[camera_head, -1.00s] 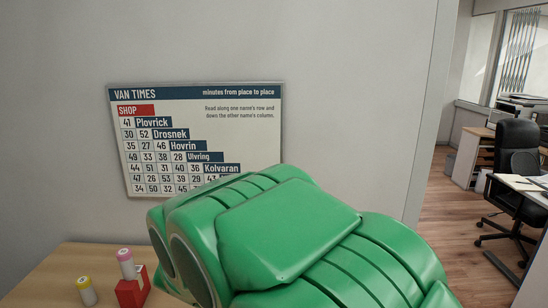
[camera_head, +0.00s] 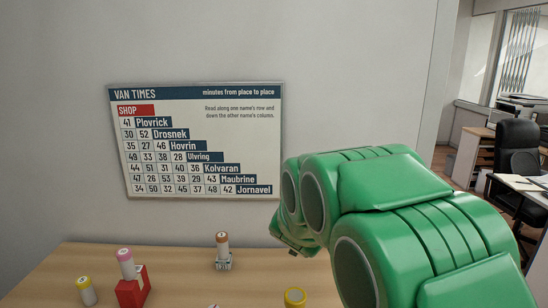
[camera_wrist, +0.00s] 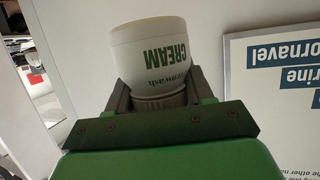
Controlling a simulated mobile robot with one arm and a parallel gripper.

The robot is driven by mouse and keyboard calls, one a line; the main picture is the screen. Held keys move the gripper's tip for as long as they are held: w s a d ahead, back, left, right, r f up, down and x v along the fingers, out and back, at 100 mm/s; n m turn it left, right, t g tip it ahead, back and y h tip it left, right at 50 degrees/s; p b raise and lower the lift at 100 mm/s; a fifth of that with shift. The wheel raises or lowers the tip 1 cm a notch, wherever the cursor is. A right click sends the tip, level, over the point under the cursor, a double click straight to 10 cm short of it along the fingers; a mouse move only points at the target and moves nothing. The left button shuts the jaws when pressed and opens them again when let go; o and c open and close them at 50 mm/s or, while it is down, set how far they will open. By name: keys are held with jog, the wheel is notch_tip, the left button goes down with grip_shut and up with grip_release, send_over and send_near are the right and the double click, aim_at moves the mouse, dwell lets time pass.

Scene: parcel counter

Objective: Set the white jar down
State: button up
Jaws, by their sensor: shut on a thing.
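The white jar (camera_wrist: 148,55), with CREAM in green on its side, is between the two dark fingers of my gripper (camera_wrist: 157,90) in the wrist view. The fingers are shut on it near its ribbed grey part. The jar is clear of any surface that I can see in that view. In the head view my green arm reaches in from the right, above the counter (camera_head: 185,270). The jar cannot be made out there; the arm hides it or it is out of view.
A yellow-rimmed round thing (camera_head: 295,298) is at the front edge. A timetable board (camera_head: 200,140) hangs behind.

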jog(key=d, duration=0.5)
jog(key=w+f+n+y, duration=0.1)
jog(key=f, duration=0.4)
jog(key=w+f+n+y, duration=0.1)
jog(key=f, duration=0.3)
jog(key=w+f+y, duration=0.1)
jog(key=w+f, duration=0.1)
jog(key=f, duration=0.3)
jog(key=shift+f+n, duration=0.35)
jog(key=shift+n, duration=0.05)
jog(key=shift+s+a+f+y, duration=0.1)
jog(key=shift+a+f+y, duration=0.05)
jog(key=shift+f+y, duration=0.15)
jog(key=r+v, duration=0.1)
jog(key=v, duration=0.6)
notch_tip(320, 180, up, 19)
jog(key=shift+f+n+y, duration=0.3)
jog(key=shift+n+y, duration=0.1)
